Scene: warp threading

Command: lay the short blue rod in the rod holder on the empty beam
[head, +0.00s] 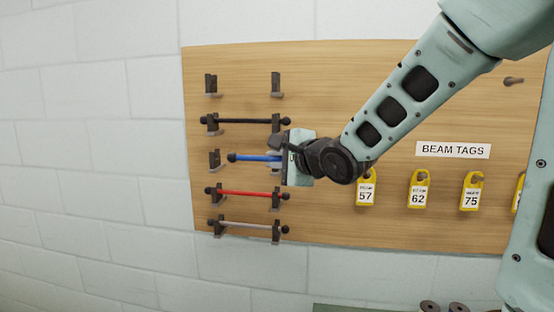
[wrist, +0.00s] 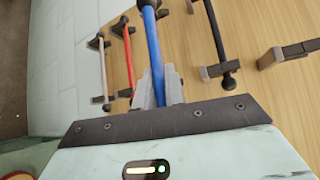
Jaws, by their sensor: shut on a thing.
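The short blue rod (head: 256,157) has dark ball ends and lies about level in the head view. My gripper (head: 287,158) is shut on it near its right end, and my gripper hides that end. In the wrist view the blue rod (wrist: 152,38) runs up and away from between the jaws (wrist: 157,92). Its left ball stands to the right of the middle row's left bracket (head: 214,159), apart from it in the picture. How far the rod is off the board is hard to tell. I cannot make out the empty beam in either view.
The wooden board (head: 330,80) also carries a black rod (head: 244,121), a red rod (head: 243,193) and a grey rod (head: 245,225) in bracket pairs. The top brackets (head: 211,85) are empty. Yellow tags (head: 418,191) hang at right. Dark round pieces (head: 429,306) show at the bottom.

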